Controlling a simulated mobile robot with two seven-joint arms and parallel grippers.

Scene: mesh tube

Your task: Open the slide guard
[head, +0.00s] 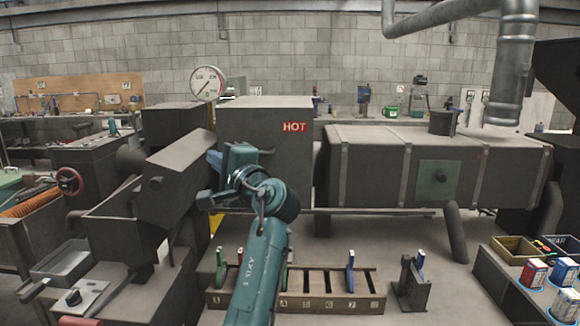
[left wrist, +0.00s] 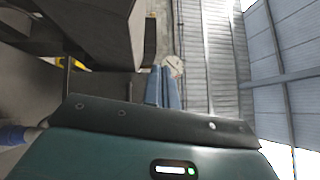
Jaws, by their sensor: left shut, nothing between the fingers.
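A long dark grey cover (head: 178,172) slopes over an open tray (head: 112,218) on the left machine; it appears to be the slide guard, though I cannot be sure. My left gripper (head: 213,160) is at the right side of its upper end, in front of the box marked HOT (head: 265,150). Its blue fingers (left wrist: 163,87) are together and empty in the left wrist view. A dark block (left wrist: 95,30) fills the upper left there, with a flat edge close to the fingers. I cannot tell whether they touch it. My right gripper is not in view.
A slotted rack (head: 330,300) with green and blue handled pieces stands at the front. A small dark stand (head: 412,290) is to its right. A round gauge (head: 207,83) rises behind the guard.

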